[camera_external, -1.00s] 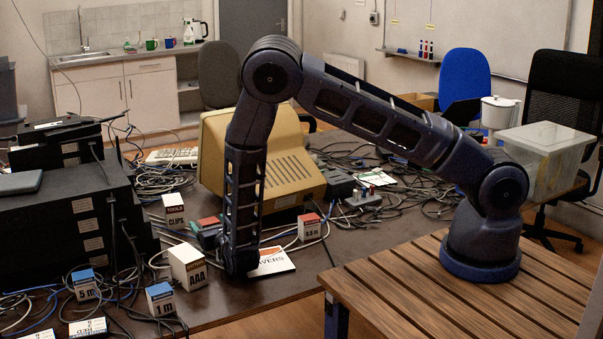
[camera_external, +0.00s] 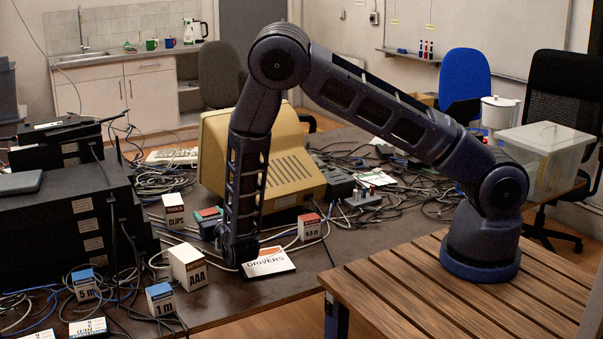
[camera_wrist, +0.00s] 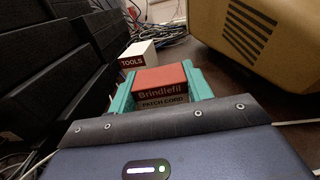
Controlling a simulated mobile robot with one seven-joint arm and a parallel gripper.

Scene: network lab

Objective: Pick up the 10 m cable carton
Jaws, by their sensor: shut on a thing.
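A red-topped carton (camera_wrist: 160,78) marked "Brindlefil PATCH CORD" sits between the teal fingers of my gripper (camera_wrist: 162,92) in the wrist view. The fingers are shut on its two sides. No length label is readable on it, so I cannot tell from print whether it is the 10 m one. In the external view my gripper (camera_external: 208,214) is low over the dark table, left of the beige monitor, and the carton shows only as a small red patch. My wrist hides part of it. Whether its underside clears the table is hard to tell.
An AAA box (camera_external: 187,268), a DRIVERS case (camera_external: 266,262) and a 0.5 m carton (camera_external: 309,227) are nearby. The beige monitor (camera_external: 290,175) is right, black equipment (camera_external: 60,220) left. Loose cables lie around.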

